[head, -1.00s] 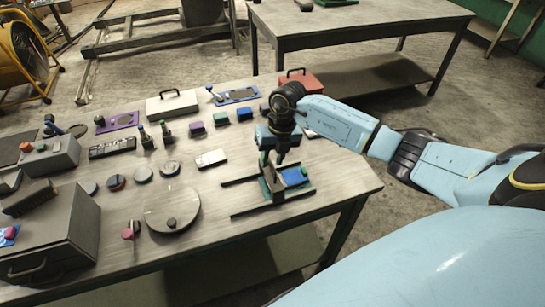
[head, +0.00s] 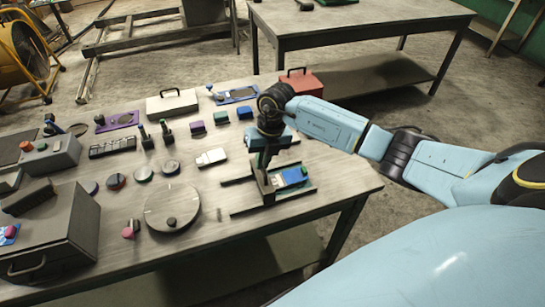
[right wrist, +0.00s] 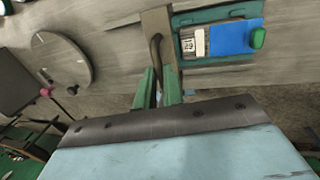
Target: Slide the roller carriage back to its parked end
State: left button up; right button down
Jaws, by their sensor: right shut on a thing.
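The roller carriage (head: 267,186) stands on two dark parallel rails near the front right of the table. It has a grey-brown upright part and a dark curved handle (right wrist: 155,50). Beside it is a blue and green unit (head: 291,176), which also shows in the right wrist view (right wrist: 232,37) with a white label and a green knob. My right gripper (head: 262,165) is at the carriage from above, its green fingers (right wrist: 160,82) shut on the handle. The grip point is partly hidden by the fingers. My left gripper is not in view.
A round grey disc (head: 172,212) with a knob lies left of the rails. A white piece (head: 211,157) lies behind them. Blue and purple blocks, a white case (head: 172,103) and a red toolbox (head: 300,84) stand farther back. The table's front edge is close to the rails.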

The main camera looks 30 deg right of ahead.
jog(key=w+a, duration=0.2)
jog(key=a, duration=0.6)
jog(key=shift+b, duration=0.45)
jog(key=c, duration=1.5)
grip_release()
jog(key=shift+a, duration=0.15)
jog(key=shift+r, duration=0.1)
notch_tip(320, 180, up, 13)
jog(key=d, duration=0.2)
jog(key=shift+s+d+b, duration=0.35)
jog(key=shift+b, duration=0.1)
